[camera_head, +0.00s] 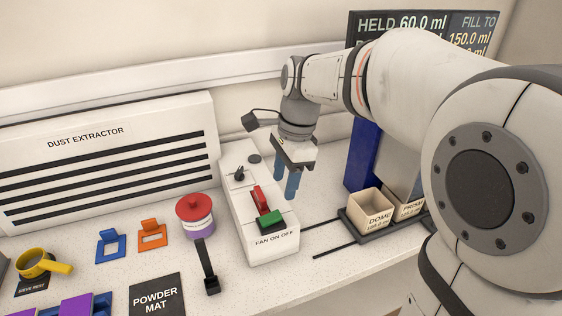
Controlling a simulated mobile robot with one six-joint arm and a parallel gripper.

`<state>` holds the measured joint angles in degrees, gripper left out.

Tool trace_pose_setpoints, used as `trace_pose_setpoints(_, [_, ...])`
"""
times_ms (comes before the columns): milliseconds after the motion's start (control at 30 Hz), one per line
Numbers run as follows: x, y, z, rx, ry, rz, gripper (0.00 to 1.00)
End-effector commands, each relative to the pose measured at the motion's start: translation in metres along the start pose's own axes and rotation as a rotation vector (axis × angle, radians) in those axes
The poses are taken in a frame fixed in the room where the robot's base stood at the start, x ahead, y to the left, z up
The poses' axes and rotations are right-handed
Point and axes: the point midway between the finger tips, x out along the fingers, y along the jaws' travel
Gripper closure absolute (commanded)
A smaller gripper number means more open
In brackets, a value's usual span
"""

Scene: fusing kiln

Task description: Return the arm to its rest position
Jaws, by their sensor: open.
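My arm reaches in from the right across the bench, and its wrist bends down. My gripper (286,186) points down with its two blue fingers apart and nothing visible between them. It hangs over the bench just right of the white fan switch box (262,215), which has a red and a green rocker. The fingertips look close to the box's right side; I cannot tell the exact gap.
A dust extractor (100,160) stands along the back left. A red-lidded jar (196,214), a yellow sieve (42,265) and a black powder mat (156,296) lie left. A dark tray (358,238) holds the DOME cup (371,212) at right. A display board (484,37) stands behind my arm.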

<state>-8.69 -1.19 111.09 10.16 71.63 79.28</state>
Motion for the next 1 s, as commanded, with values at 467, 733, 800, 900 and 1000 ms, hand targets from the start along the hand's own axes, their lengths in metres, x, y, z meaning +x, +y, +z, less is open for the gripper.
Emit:
trace_pose_setpoints(467, [0.009,0.072,-0.032,-0.549,0.131,-0.085,0.53])
trace_pose_setpoints(733, [0.034,0.136,-0.054,-1.094,0.301,-0.080,0.53])
trace_pose_setpoints(800, [0.038,0.145,-0.057,-1.183,0.330,-0.071,0.53])
trace_pose_setpoints(900, [0.043,0.153,-0.060,-1.263,0.357,-0.059,0.53])
trace_pose_setpoints(1000, [0.044,0.155,-0.061,-1.289,0.365,-0.055,0.53])
